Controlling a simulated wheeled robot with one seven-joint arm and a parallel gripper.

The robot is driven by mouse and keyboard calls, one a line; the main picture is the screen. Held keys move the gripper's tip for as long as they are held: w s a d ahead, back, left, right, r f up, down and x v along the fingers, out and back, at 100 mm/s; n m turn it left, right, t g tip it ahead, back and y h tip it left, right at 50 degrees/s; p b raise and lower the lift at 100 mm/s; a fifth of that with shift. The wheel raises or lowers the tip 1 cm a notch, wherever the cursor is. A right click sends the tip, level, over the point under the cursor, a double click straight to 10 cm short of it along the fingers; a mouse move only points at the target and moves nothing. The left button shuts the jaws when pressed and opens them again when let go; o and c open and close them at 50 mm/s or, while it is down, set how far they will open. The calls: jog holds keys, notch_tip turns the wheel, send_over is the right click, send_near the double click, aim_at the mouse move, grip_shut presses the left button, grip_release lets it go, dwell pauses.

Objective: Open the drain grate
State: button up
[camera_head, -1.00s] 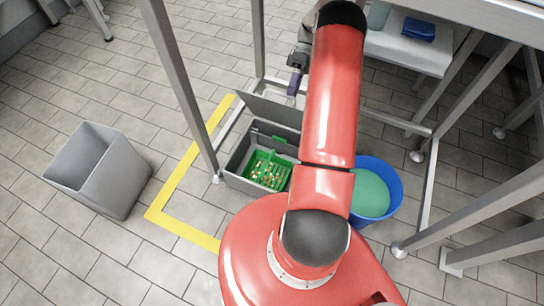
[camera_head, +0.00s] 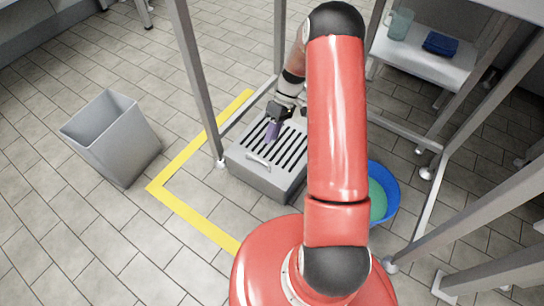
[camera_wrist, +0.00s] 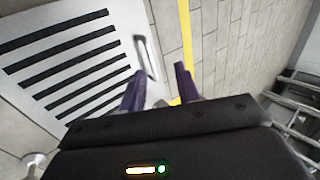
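The drain grate (camera_head: 287,148) is a grey slotted lid lying flat and closed on a grey box (camera_head: 262,180). Its bar handle (camera_head: 258,162) is at the front left edge. In the wrist view, the slotted grate (camera_wrist: 85,66) fills the left, and the handle (camera_wrist: 146,57) stands just beyond the fingertips. My gripper (camera_head: 272,131) is above the grate, behind the handle. Its purple fingers (camera_wrist: 158,70) are spread, with nothing between them that I can make out. The box's inside is hidden.
A grey bin (camera_head: 112,140) stands at the left, beyond a yellow floor line (camera_head: 187,210). A metal table leg (camera_head: 197,85) rises beside the box. A blue bucket (camera_head: 388,199) is at the right, partly behind my arm. Tiled floor in front is clear.

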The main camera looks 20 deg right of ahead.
aim_at(265, 163)
jog(key=a+f+h, duration=0.1)
jog(key=f, duration=0.1)
jog(key=s+a+f+t+b, duration=0.1)
jog(key=f, duration=0.1)
jog(key=s+a+f+h+b, duration=0.1)
jog(key=f, duration=0.1)
jog(key=shift+f+t+h, duration=0.1)
jog(key=shift+t+h, duration=0.2)
jog(key=shift+t, duration=0.1)
